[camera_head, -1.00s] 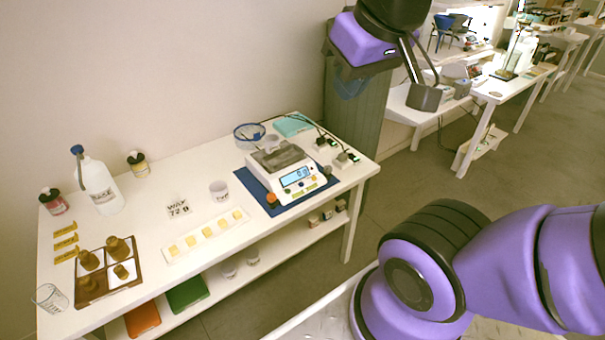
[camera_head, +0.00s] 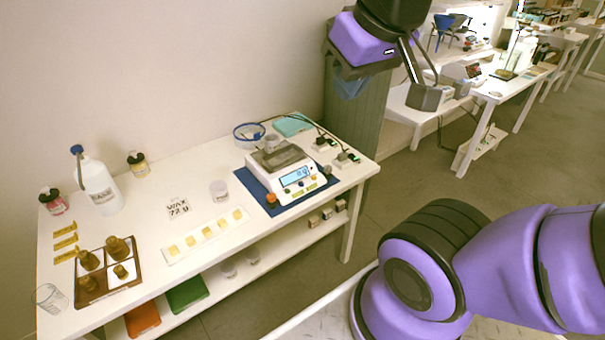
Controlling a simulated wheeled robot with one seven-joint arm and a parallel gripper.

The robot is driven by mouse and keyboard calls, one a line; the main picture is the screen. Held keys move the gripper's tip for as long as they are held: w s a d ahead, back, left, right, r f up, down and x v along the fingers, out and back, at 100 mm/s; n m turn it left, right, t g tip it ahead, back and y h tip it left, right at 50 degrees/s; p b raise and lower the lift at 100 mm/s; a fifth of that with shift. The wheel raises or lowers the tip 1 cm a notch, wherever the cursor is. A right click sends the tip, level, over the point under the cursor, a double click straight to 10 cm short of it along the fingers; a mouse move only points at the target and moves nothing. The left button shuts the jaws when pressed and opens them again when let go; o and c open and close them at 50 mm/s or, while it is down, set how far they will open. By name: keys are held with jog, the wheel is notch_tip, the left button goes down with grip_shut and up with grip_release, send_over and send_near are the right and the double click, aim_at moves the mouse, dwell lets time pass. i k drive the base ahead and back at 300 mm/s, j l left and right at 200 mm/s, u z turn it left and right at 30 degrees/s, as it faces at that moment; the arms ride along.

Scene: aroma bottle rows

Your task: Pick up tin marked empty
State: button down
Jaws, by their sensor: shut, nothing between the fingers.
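My gripper (camera_head: 427,97) hangs at the top right, high over the gap between the near table and the far benches. Its fingers look close together and hold nothing that I can see. I cannot read the word "empty" on any container. A small pale grey container (camera_head: 271,143) shows at the rear of the balance (camera_head: 295,184). A whitish cup (camera_head: 219,191) stands on the table left of the balance. My gripper is well right of both and touches neither.
A brown tray (camera_head: 135,281) with several brown bottles stands at the table's front left. A white strip with yellow squares (camera_head: 191,241) lies mid-table. A large white bottle (camera_head: 95,187) stands behind the tray. Grey floor (camera_head: 450,205) lies right of the table.

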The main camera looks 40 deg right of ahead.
aim_at(272, 144)
jog(key=i+l, duration=0.1)
jog(key=i, duration=0.8)
